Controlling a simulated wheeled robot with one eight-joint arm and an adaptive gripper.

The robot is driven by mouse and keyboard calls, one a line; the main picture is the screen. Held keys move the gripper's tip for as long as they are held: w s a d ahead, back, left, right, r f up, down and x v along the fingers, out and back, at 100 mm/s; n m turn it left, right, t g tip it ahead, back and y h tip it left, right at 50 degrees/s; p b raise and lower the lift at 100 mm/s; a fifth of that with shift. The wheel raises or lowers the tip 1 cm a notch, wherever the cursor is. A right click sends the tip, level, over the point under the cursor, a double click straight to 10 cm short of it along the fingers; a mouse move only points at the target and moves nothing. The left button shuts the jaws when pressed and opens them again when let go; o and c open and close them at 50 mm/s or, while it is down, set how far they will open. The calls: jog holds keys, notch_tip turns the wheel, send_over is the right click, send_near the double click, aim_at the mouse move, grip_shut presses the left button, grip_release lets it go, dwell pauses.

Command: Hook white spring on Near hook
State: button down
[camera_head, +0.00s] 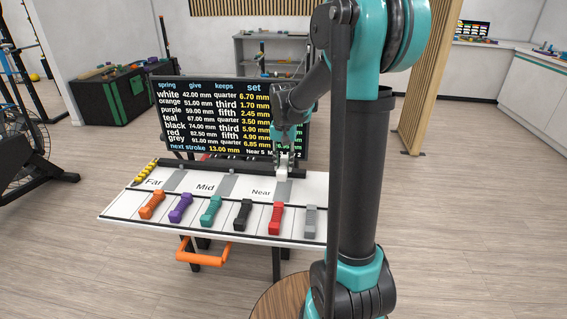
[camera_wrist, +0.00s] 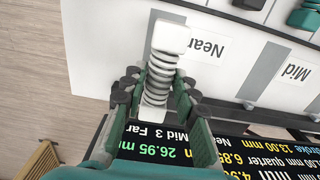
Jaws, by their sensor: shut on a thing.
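The white spring (camera_wrist: 160,75) is held between the fingers of my gripper (camera_wrist: 158,88) in the wrist view. Its pale end block points away from my palm, beside the Near label (camera_wrist: 207,45). In the head view my gripper (camera_head: 284,160) is over the back part of the white board (camera_head: 150,207), above the grey Near strip (camera_head: 282,189). The white spring is small there and partly covered by the fingers. The Near hook itself cannot be made out. I cannot tell whether the spring touches anything on the board.
Orange (camera_head: 152,205), purple (camera_head: 181,207), teal (camera_head: 211,211), black (camera_head: 243,214), red (camera_head: 276,218) and grey (camera_head: 310,221) springs lie along the board's front. A dark display (camera_head: 225,115) stands behind it. An orange handle (camera_head: 203,256) hangs below the front edge.

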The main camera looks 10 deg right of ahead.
send_over(283, 190)
jog(key=shift+s+f, duration=0.1)
jog(key=shift+f, duration=3.55)
jog(key=shift+f, duration=0.6)
jog(key=c, duration=1.1)
grip_release()
jog(key=shift+r, duration=5)
